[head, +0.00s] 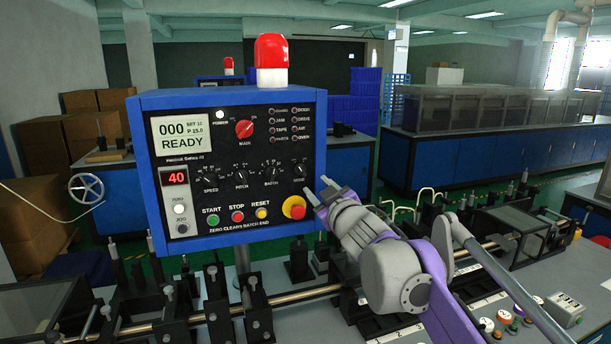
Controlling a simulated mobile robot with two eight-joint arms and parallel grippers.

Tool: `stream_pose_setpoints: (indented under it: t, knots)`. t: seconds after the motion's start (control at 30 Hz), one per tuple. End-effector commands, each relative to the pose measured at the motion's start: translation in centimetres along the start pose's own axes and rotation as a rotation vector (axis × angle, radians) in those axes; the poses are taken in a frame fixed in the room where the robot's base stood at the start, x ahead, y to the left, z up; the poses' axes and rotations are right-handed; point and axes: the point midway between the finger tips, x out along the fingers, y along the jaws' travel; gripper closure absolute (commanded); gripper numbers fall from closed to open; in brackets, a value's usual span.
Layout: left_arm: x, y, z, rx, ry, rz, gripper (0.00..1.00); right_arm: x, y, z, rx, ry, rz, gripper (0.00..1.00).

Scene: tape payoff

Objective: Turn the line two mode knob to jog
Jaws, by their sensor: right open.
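A blue control box (234,243) with a black front panel stands in the middle, its display reading "000 READY". A row of small black knobs runs across the panel, labelled speed (208,183), pitch (240,177) and batch (271,173). A further black knob (299,171) is at the right end of that row; its label and pointer are too small to read. I cannot tell which line this box belongs to. My right gripper (318,188) is open and empty, by the panel's right edge, just below and right of that end knob. My left gripper is out of view.
A red emergency button (296,209) on a yellow base is just left of my right gripper's fingers. Start, stop and reset buttons (237,216) line the panel's bottom. A red main switch (244,129) is higher up. Black machine fixtures and rods (258,308) stand below the box.

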Motion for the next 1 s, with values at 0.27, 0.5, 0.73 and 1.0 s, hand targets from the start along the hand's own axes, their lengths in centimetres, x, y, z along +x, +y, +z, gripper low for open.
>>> stream_pose_setpoints:
  t: [0.27, 0.5, 0.73, 1.0]
  knots:
    - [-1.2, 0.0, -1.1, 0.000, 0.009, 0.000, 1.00, 4.9, 0.2, -0.1, 0.001, 0.000, 0.002, 0.55]
    - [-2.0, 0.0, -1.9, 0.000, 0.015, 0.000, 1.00, 8.3, 0.2, -0.1, 0.001, -0.002, 0.002, 0.55]
    - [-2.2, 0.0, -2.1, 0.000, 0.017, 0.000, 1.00, 9.5, 0.1, 0.1, 0.002, -0.003, 0.002, 0.55]
    - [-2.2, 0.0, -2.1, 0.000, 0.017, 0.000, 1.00, 9.6, 0.1, 0.1, 0.002, -0.003, 0.002, 0.55]
